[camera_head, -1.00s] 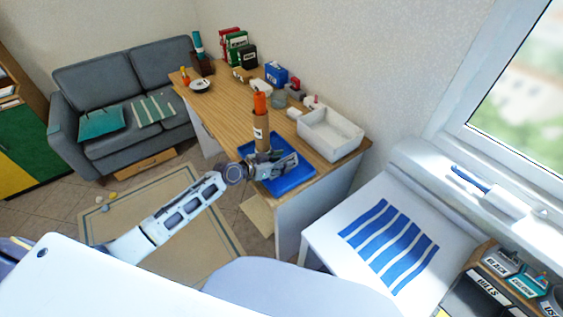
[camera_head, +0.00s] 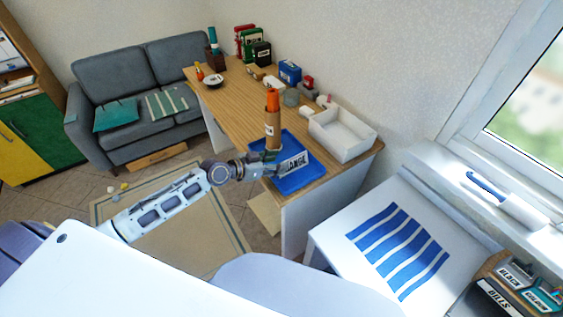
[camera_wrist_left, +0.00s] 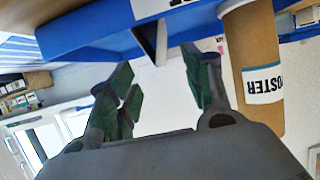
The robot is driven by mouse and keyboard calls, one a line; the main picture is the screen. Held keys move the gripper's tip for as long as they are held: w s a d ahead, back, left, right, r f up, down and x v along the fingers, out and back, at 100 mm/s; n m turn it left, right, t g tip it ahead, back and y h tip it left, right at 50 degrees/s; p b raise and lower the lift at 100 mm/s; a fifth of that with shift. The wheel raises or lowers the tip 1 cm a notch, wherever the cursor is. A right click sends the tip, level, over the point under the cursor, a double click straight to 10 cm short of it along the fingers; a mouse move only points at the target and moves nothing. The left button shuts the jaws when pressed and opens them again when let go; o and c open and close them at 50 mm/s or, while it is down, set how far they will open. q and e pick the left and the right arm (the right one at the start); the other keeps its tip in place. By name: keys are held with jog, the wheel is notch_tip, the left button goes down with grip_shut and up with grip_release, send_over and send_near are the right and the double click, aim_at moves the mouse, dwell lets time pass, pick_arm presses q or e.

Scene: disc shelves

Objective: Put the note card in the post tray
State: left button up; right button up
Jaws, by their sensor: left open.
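The blue tray (camera_head: 311,181) sits on the near end of the wooden desk. A white card with dark lettering (camera_head: 293,162) is at the tray, just beyond my left gripper's fingers. My left gripper (camera_head: 270,167) is at the tray's left side. In the left wrist view its two dark green fingers (camera_wrist_left: 160,80) are apart with nothing between them. The blue tray (camera_wrist_left: 90,38) crosses the top of that view, and a white lettered piece (camera_wrist_left: 180,3) shows past its edge, cut off by the frame. My right gripper is out of view.
A brown poster tube (camera_head: 272,130) stands upright close beside the gripper and tray. A white bin (camera_head: 342,135) stands behind the tray. Small items and folders line the desk's back. A white table with a blue-striped mat (camera_head: 397,248) is at the right.

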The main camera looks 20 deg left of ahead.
pick_arm(q)
jog(key=shift+v, duration=2.25)
jog(key=shift+s+a, duration=0.1)
